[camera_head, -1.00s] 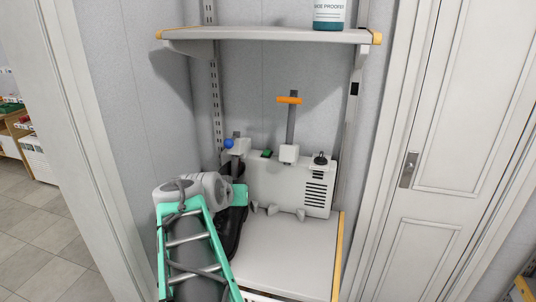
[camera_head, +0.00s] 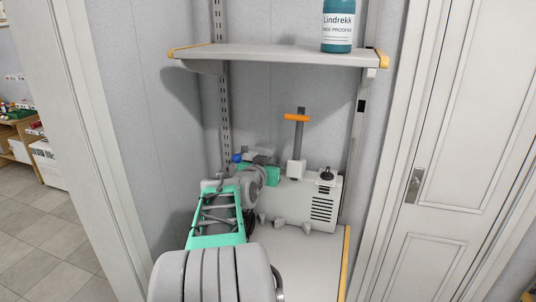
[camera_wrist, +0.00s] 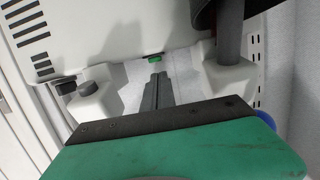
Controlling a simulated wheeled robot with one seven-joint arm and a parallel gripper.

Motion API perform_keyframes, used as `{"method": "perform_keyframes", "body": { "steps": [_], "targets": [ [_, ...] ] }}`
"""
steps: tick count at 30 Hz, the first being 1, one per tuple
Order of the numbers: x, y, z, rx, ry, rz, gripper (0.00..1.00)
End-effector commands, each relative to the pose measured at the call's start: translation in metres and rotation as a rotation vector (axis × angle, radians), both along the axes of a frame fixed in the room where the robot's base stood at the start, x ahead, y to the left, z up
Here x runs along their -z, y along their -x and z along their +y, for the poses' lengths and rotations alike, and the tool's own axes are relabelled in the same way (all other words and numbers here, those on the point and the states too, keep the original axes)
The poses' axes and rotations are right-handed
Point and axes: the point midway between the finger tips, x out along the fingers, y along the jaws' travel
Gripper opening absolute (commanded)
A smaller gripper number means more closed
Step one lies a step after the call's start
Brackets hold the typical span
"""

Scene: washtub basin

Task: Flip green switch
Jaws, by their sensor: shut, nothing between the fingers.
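The green switch is small and sits on top of the white machine (camera_head: 300,200). In the wrist view the green switch (camera_wrist: 154,59) shows at the machine's edge, just beyond my fingertips. My gripper (camera_wrist: 158,77) is shut and empty, its grey fingers pointing at the switch. A gap seems to remain between the tips and the switch, but I cannot tell for sure whether they touch. In the head view my green gripper body (camera_head: 262,176) covers the switch, and my fingertips cannot be made out.
An orange-topped lever (camera_head: 296,118) rises right of my gripper. A blue knob (camera_head: 237,157) is close on its left, and a black knob (camera_head: 326,175) is at the machine's right. A shelf (camera_head: 280,55) with a teal bottle (camera_head: 338,28) is above. The wall (camera_head: 265,105) is behind.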

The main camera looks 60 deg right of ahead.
Motion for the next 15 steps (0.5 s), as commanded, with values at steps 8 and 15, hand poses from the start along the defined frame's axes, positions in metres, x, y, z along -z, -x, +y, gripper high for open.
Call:
{"method": "perform_keyframes", "body": {
  "steps": [8,15],
  "targets": [
    [0.0113,-0.0003,0.0004,-0.001,0.002,-0.001,0.00],
    [0.0129,-0.0002,0.0005,-0.001,0.003,-0.001,0.00]
  ]
}}
